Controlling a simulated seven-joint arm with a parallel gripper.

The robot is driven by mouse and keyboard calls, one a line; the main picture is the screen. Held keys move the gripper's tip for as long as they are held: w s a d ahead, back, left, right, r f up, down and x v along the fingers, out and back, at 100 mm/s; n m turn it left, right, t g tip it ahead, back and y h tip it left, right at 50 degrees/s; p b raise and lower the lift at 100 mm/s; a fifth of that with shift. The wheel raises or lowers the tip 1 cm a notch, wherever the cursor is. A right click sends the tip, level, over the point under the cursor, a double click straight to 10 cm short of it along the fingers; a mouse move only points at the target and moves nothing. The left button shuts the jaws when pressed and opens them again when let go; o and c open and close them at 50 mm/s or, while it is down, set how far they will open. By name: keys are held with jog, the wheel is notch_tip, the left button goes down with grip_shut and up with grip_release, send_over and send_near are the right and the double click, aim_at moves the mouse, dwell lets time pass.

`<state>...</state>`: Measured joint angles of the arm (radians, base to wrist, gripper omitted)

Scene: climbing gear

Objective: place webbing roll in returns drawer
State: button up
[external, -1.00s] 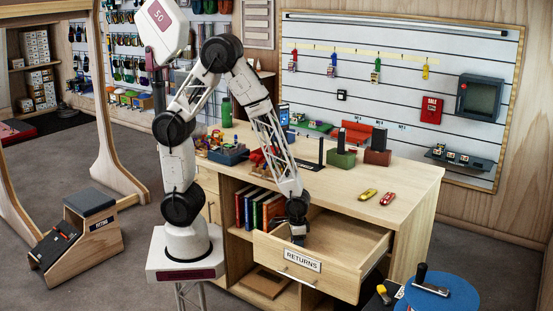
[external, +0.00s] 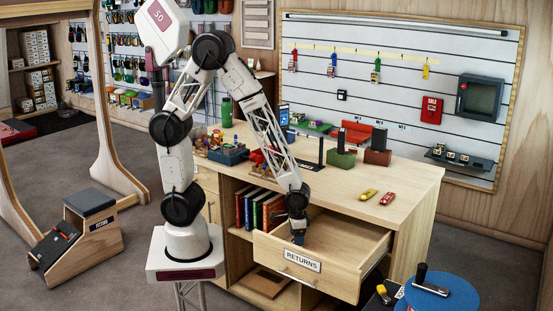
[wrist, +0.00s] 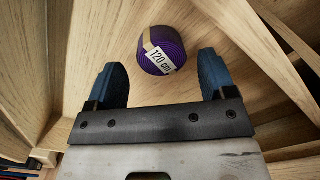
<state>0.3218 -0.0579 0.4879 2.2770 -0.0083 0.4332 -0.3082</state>
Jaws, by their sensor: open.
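The webbing roll (wrist: 162,50) is a purple coil with a tan band and a white "120 cm" label. In the wrist view it rests on the wooden floor inside the returns drawer, just beyond and between my fingertips. My gripper (wrist: 163,80) is open, its two blue-padded fingers standing apart, with clear space between them and the roll. In the external view the returns drawer (external: 345,277) is pulled out, and my gripper (external: 298,238) points down into its left part. The roll is hidden there by the drawer front.
The wooden counter (external: 410,175) stands behind the drawer, with yellow and red carabiners (external: 368,194) near its edge. Books (external: 258,210) stand on the shelf left of the drawer. The drawer's right part looks empty.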

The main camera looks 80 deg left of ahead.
notch_tip(320, 180, up, 10)
jog(key=shift+f, duration=0.25)
dwell(0.3)
dwell(0.5)
jog(key=s+a+r+t, duration=0.1)
jog(key=s+a+r, duration=0.6)
jog(key=r, duration=0.4)
jog(key=s+a+r+t, duration=0.1)
jog(key=s+a+r, duration=0.6)
jog(key=r, duration=0.4)
jog(key=shift+s+a+t, duration=0.3)
jog(key=shift+s, duration=0.4)
